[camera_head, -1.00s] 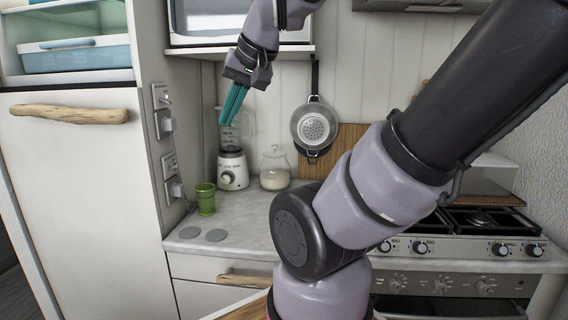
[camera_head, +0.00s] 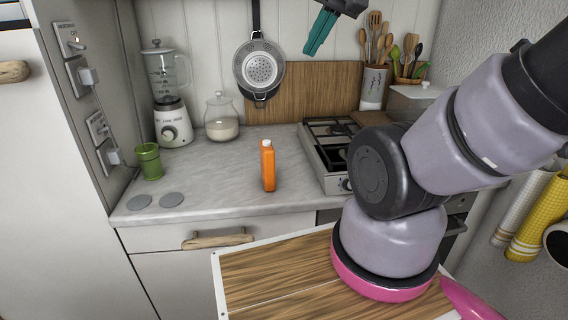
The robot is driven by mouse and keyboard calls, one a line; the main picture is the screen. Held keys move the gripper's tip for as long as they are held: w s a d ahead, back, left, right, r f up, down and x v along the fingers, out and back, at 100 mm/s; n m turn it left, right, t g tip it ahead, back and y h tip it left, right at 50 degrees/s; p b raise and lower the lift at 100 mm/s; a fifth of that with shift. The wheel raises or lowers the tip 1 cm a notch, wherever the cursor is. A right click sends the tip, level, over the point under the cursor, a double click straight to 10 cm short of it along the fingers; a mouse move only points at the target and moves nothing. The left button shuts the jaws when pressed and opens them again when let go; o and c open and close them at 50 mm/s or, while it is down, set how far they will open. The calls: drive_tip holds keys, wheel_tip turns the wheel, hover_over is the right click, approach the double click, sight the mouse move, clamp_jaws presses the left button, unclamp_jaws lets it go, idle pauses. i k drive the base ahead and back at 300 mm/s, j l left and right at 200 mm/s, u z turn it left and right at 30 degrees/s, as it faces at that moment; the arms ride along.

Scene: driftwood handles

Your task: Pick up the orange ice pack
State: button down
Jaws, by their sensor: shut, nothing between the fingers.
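The orange ice pack (camera_head: 268,168) looks like a slim upright bottle with a white cap. It stands on the grey countertop, left of the stove, and is the only orange thing in view. My gripper (camera_head: 312,51) shows at the top of the picture, with teal fingers pointing down and slightly left. The fingers are shut and empty. The gripper is well above the ice pack and to its right in the picture, not touching it. The upper part of the gripper is cut off by the frame edge.
A blender (camera_head: 171,100), a glass jar (camera_head: 221,118) and a green cup (camera_head: 149,161) stand left on the counter (camera_head: 225,180). The gas stove (camera_head: 330,150) and utensil holder (camera_head: 373,88) are right. A strainer (camera_head: 259,66) hangs behind. Counter around the ice pack is clear.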

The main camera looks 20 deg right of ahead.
sight(267, 154)
drive_tip(key=j+z, duration=0.35)
drive_tip(key=j, duration=0.15)
drive_tip(key=j+z, duration=0.35)
drive_tip(key=j, duration=0.15)
drive_tip(key=k+j+z, duration=0.1)
drive_tip(key=j+z, duration=0.25)
drive_tip(key=j, duration=0.15)
drive_tip(key=k+j+z, duration=0.15)
drive_tip(key=j+z, duration=0.2)
drive_tip(key=k+j, duration=0.15)
drive_tip(key=j, duration=0.25)
drive_tip(key=k+j+z, duration=0.15)
drive_tip(key=j, duration=0.2)
